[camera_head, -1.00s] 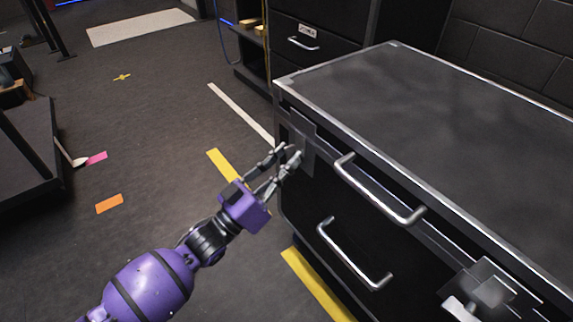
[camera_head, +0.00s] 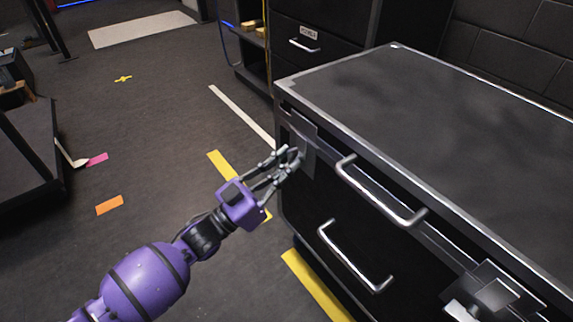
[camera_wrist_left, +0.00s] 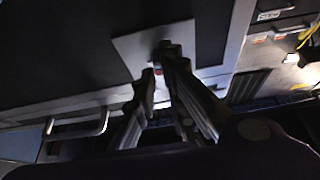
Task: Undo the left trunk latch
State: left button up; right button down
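The trunk (camera_head: 470,130) is a large black case with metal-trimmed edges, at the right of the head view. Its left latch (camera_head: 306,146) is a grey plate on the front near the left corner, and its plate also fills the middle of the wrist view (camera_wrist_left: 205,45). My left gripper (camera_head: 293,157) has its fingertips right at this latch and hides part of it. In the wrist view its fingers (camera_wrist_left: 158,68) stand apart with a narrow gap, a dark part of the latch at their tips. Contact is unclear. The right latch (camera_head: 492,288) is at the lower right.
Two metal handles, an upper one (camera_head: 378,192) and a lower one (camera_head: 352,258), stick out from the trunk front right of my gripper. A dark cabinet (camera_head: 318,28) stands behind. The floor (camera_head: 150,130) on the left is mostly clear, with coloured tape marks.

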pick_arm(q)
jog(key=o, duration=0.3)
jog(key=shift+w+a, duration=0.25)
jog(key=shift+w, duration=0.05)
jog(key=shift+o, duration=0.2)
jog(key=shift+s+d, duration=0.1)
jog(key=shift+s, duration=0.05)
jog(key=shift+s, duration=0.1)
jog(key=v, duration=1.1)
jog(key=shift+s+a, duration=0.2)
jog(key=shift+a, duration=0.1)
jog(key=shift+f, duration=0.15)
